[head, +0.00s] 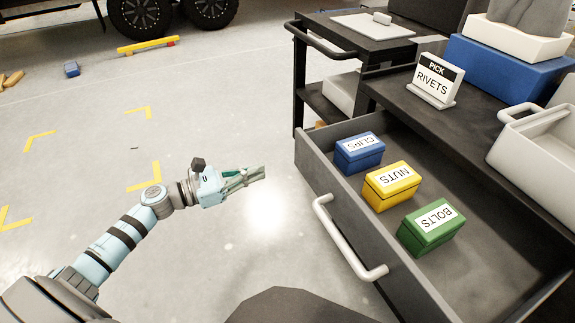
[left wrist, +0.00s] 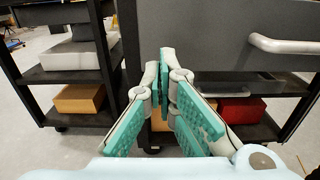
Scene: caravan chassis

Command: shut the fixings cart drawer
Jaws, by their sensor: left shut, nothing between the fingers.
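The fixings cart drawer (head: 318,172) is pulled out at the right of the head view. It holds a blue CLIPS box (head: 360,158), a yellow NUTS box (head: 391,190) and a green BOLTS box (head: 430,234). Its pale bar handle (head: 345,240) is on the front panel, and part of the handle (left wrist: 284,45) shows in the left wrist view. My left gripper (head: 262,172) is shut and empty, in the air left of the drawer front and apart from it. In the wrist view its fingers (left wrist: 168,75) point toward the dark drawer panel (left wrist: 190,30). My right gripper is not visible.
A PICK RIVETS sign (head: 435,80), a blue crate (head: 505,68) and a grey bin (head: 540,140) stand on the cart top. Another dark cart (head: 350,45) stands behind. The floor (head: 100,110) at left is mostly clear, with yellow markings.

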